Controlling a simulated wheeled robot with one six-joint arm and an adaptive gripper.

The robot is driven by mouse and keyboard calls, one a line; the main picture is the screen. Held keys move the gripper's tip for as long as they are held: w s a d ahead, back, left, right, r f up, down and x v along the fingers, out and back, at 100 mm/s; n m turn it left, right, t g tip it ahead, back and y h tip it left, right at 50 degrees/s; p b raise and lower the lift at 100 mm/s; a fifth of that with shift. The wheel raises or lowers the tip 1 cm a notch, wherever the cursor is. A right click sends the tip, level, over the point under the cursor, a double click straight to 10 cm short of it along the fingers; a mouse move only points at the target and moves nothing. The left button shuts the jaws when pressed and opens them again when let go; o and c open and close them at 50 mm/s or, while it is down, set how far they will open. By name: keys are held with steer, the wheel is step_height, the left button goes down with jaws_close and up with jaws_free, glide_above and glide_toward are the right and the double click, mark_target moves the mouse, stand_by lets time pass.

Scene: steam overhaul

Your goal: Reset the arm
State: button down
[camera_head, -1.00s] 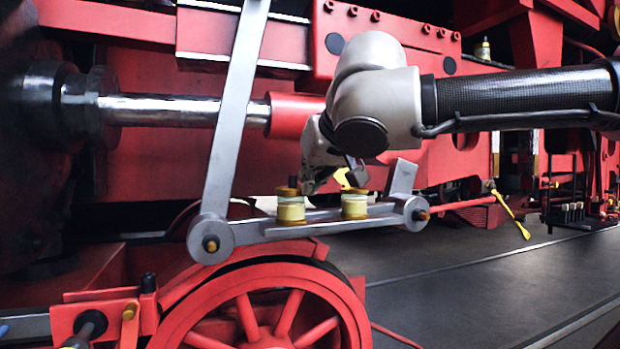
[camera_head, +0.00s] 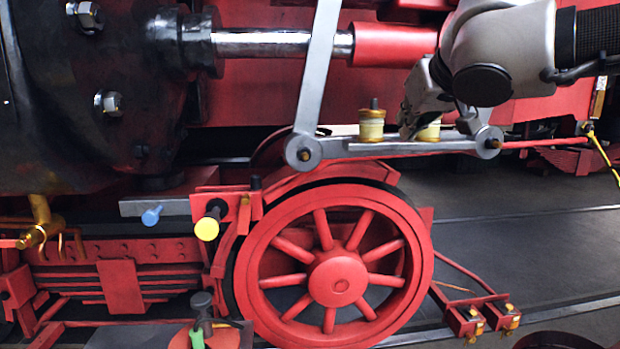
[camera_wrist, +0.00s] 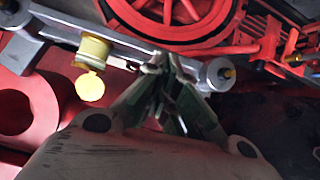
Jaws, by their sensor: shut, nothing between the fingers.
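My gripper (camera_head: 412,125) is low over a grey link bar (camera_head: 350,148) in the head view, between two brass-and-cream oil cups. Its fingers are shut and hold nothing. The left oil cup (camera_head: 372,126) stands upright with a dark stud on top. The right oil cup (camera_head: 429,129) is partly hidden behind my gripper and wrist. In the wrist view, the shut fingertips (camera_wrist: 160,65) point at the bar (camera_wrist: 125,38). One cup (camera_wrist: 90,65) with a yellow face shows to their left, apart from them; I cannot tell which cup it is. Contact with the bar is unclear.
A slanted grey rod (camera_head: 318,70) rises from the bar's left end. A red spoked wheel (camera_head: 338,278) is below the bar. A piston rod (camera_head: 280,43) runs behind. A yellow-capped fitting (camera_head: 207,225) and a blue one (camera_head: 151,216) stick out at left. Open floor (camera_head: 520,240) lies right.

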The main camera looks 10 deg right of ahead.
steer(key=s+d+f+g, duration=0.3)
steer(key=s+d+f, duration=0.3)
steer(key=f, duration=0.3)
steer(key=s+d+f+g, duration=0.4)
steer(key=s+d+f, duration=0.2)
steer(key=f, duration=0.4)
steer(key=shift+s+f+m, duration=0.25)
steer(key=shift+s+m, duration=0.15)
steer(key=shift+s, duration=0.45)
